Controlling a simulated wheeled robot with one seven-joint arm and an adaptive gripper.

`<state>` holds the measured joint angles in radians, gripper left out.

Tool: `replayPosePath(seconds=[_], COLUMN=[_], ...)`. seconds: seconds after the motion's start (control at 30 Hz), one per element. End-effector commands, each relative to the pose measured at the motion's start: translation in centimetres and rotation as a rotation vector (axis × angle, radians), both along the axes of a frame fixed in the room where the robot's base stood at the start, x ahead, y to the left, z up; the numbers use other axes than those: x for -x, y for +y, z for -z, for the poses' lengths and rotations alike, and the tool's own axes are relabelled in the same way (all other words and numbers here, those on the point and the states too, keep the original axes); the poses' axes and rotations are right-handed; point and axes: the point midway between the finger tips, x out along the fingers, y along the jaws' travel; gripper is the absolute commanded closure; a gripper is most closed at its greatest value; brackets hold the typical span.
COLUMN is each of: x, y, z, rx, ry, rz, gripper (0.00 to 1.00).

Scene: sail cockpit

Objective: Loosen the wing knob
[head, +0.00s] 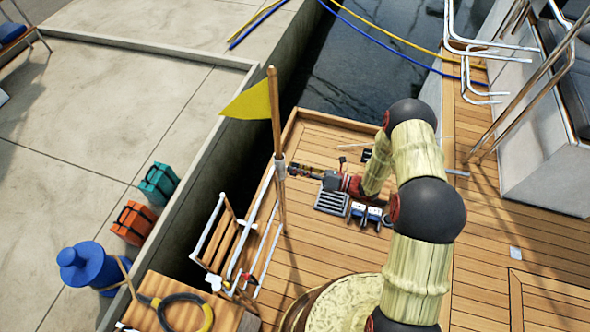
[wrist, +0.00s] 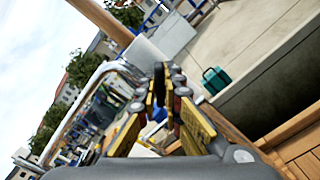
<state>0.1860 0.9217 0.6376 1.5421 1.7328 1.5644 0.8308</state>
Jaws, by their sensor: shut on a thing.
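My gripper (head: 292,170) reaches left over the deck to the wooden flagstaff (head: 275,110), at a pale collar (head: 279,161). In the wrist view, its yellow-padded fingers (wrist: 163,90) converge around a small dark upright piece (wrist: 159,82), which looks like the wing knob. The gripper is shut on it. The fingers hide most of the knob, and in the head view I cannot make it out. The flagstaff also shows in the wrist view (wrist: 103,20), tilted across the top. A yellow flag (head: 248,101) hangs from it.
White rails (head: 208,227) with wooden slats stand just left of the flagstaff. A grate (head: 331,202) and small blue-white fittings (head: 365,213) lie on the deck below my arm. The teak deck (head: 330,255) is clear toward the front. Teal (head: 159,184) and orange (head: 133,223) bags sit on the quay.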

Motion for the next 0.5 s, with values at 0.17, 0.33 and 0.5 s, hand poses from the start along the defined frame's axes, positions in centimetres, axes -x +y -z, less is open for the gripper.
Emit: replayPosePath(seconds=[0.17, 0.33, 0.5], x=[0.02, 0.02, 0.04], y=[-0.03, -0.03, -0.02], z=[0.16, 0.19, 0.20], rx=[0.058, 0.113, 0.165], ry=[-0.154, -0.306, -0.448], rz=[0.001, 0.001, 0.001], gripper=[1.00, 1.00, 1.00])
